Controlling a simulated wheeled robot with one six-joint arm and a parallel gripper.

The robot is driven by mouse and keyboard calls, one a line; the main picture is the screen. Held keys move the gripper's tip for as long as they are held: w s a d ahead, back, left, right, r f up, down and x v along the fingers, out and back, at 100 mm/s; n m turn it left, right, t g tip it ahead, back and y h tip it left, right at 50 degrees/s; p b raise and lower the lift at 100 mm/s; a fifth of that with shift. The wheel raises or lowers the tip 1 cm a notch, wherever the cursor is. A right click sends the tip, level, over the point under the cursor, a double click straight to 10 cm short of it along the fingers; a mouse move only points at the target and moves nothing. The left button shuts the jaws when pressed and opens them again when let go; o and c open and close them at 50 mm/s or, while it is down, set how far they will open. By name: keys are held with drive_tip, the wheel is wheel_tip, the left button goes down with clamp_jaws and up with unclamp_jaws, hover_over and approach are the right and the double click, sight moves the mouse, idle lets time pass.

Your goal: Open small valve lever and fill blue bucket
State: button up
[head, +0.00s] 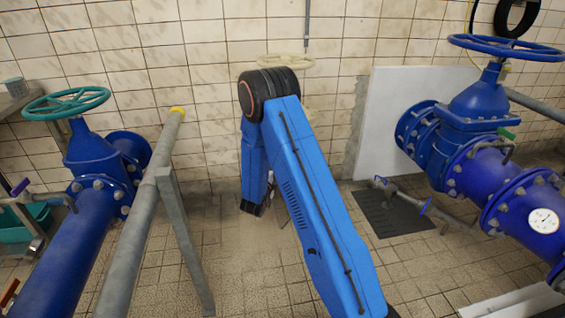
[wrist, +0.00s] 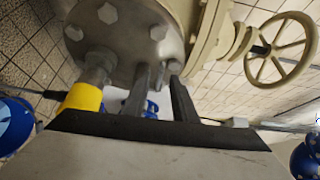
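My gripper (wrist: 160,85) shows two dark fingers with a gap between them in the wrist view. They point at a grey bolted flange (wrist: 115,30), and I cannot tell whether they touch it. A small blue part (wrist: 151,108) shows low between the fingers; I cannot tell if it is a lever. Small levers in the head view are purple (head: 20,187) at left, green (head: 507,133) at right and blue (head: 425,206) near the floor grate. A blue rounded object (wrist: 14,125) is at the left wrist edge; whether it is the bucket is unclear.
Large blue pipes stand left (head: 60,255) and right (head: 480,170). A grey pipe (head: 140,220) with a yellow cap runs beside the left one. A cream handwheel (wrist: 282,48) is right of my fingers. A floor grate (head: 385,212) lies right of my arm. A teal container (head: 38,217) is far left.

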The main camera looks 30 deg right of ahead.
drive_tip(key=v, duration=0.8)
drive_tip(key=shift+a, duration=0.15)
drive_tip(key=shift+s, duration=0.15)
